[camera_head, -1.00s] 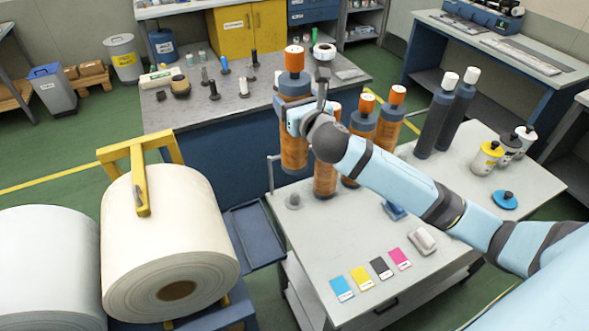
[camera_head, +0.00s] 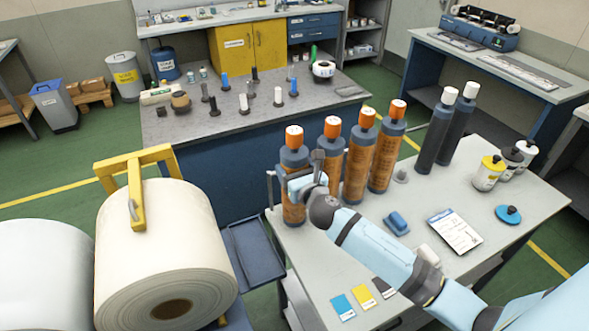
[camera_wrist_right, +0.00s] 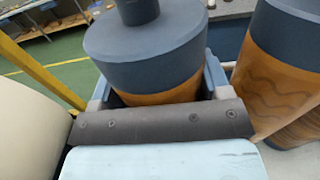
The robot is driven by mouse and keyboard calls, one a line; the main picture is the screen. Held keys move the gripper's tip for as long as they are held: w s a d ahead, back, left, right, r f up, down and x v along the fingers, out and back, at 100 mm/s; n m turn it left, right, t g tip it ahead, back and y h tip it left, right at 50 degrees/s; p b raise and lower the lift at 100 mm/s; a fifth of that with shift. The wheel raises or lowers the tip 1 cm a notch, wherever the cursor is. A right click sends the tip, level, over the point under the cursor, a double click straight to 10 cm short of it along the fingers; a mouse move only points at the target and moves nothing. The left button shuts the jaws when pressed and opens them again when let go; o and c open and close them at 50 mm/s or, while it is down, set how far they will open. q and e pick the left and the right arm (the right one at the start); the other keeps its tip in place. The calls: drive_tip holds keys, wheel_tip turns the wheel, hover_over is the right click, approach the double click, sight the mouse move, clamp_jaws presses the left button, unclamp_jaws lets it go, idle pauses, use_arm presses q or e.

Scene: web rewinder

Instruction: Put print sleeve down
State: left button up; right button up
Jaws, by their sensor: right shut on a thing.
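The held print sleeve (camera_head: 293,205), orange-brown with a dark grey collar and orange cap, is upright at the cart's left back corner. Its base appears to be at the cart top (camera_head: 330,255), but I cannot tell whether it bears its weight there. My right gripper (camera_head: 303,183) is shut around it below the collar. The right wrist view shows the sleeve (camera_wrist_right: 150,55) between my fingers (camera_wrist_right: 158,95). Similar sleeves stand close to its right: one (camera_head: 329,160), another (camera_head: 357,165) and a third (camera_head: 386,155). My left gripper is not in view.
Two dark cylinders with white caps (camera_head: 445,130) and several small bottles (camera_head: 488,175) stand on the cart's right. A blue block (camera_head: 397,223), a white card (camera_head: 455,231) and colour cards (camera_head: 343,307) lie nearer. A large white roll (camera_head: 160,250) stands left of the cart.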

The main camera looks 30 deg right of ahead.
drive_tip(key=o, duration=1)
drive_tip(key=shift+f, duration=0.1)
drive_tip(key=shift+r, duration=0.25)
drive_tip(key=shift+s+a+f+b, duration=0.1)
drive_tip(key=shift+s+b, duration=0.15)
drive_tip(key=shift+s, duration=1.75)
drive_tip(key=shift+s+a+r+b, duration=0.15)
drive_tip(key=shift+s+b, duration=0.1)
drive_tip(key=shift+s, duration=1.75)
drive_tip(key=shift+s+a+f+b, duration=0.15)
drive_tip(key=shift+s+b, duration=0.1)
drive_tip(key=shift+s, duration=1.75)
